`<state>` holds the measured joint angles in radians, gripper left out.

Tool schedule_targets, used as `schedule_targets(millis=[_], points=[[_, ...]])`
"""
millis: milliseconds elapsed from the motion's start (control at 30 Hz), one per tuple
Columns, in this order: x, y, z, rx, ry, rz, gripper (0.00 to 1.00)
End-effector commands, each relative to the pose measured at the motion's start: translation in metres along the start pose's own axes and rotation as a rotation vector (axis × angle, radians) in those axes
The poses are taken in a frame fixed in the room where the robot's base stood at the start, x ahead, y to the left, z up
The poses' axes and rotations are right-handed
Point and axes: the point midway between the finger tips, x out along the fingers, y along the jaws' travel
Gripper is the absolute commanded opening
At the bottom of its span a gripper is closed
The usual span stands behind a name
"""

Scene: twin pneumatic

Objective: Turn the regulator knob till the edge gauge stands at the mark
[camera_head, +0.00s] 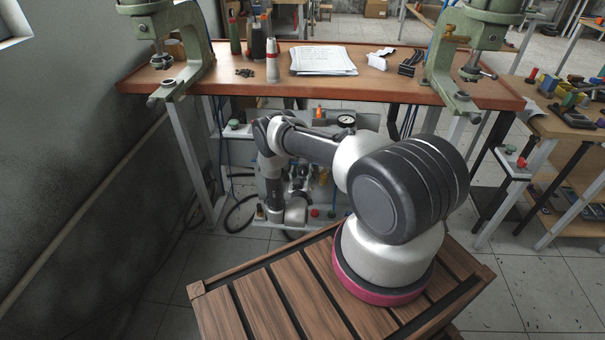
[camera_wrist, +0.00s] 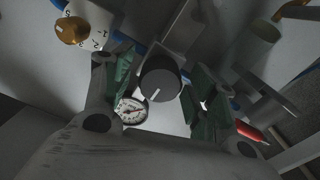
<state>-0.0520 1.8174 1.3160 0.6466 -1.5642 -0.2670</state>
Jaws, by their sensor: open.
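A round black knob (camera_wrist: 160,77) with a white pointer line sits between the two green-padded fingers of my gripper (camera_wrist: 163,88) in the wrist view. The fingers are open on either side of it, and I see a gap at each side. A round gauge (camera_wrist: 131,110) with a white face and black rim shows just below and left of the knob, partly behind the left finger. Its needle and mark are too small to read. In the head view a gauge (camera_head: 346,120) stands under the bench edge; my arm hides the knob and fingertips there.
A brass knob (camera_wrist: 71,30) on a white marked dial is at the upper left of the wrist view. A red-tipped part (camera_wrist: 249,131) lies right of the fingers. The wooden bench (camera_head: 220,82) overhangs the pneumatic panel, with green clamp-like fixtures (camera_head: 185,50) at its ends.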

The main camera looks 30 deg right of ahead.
Motion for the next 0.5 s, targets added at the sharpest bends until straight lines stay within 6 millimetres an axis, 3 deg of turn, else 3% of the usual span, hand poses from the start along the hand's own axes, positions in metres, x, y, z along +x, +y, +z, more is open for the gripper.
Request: schedule_targets(millis=[100, 367, 500], points=[[-0.0001, -0.0001, -0.0001, 0.000, 0.000, 0.000, 0.58], [-0.0002, -0.0002, -0.0002, 0.000, 0.000, 0.000, 0.12], [-0.0003, -0.0001, -0.0002, 0.002, 0.000, 0.000, 0.12]])
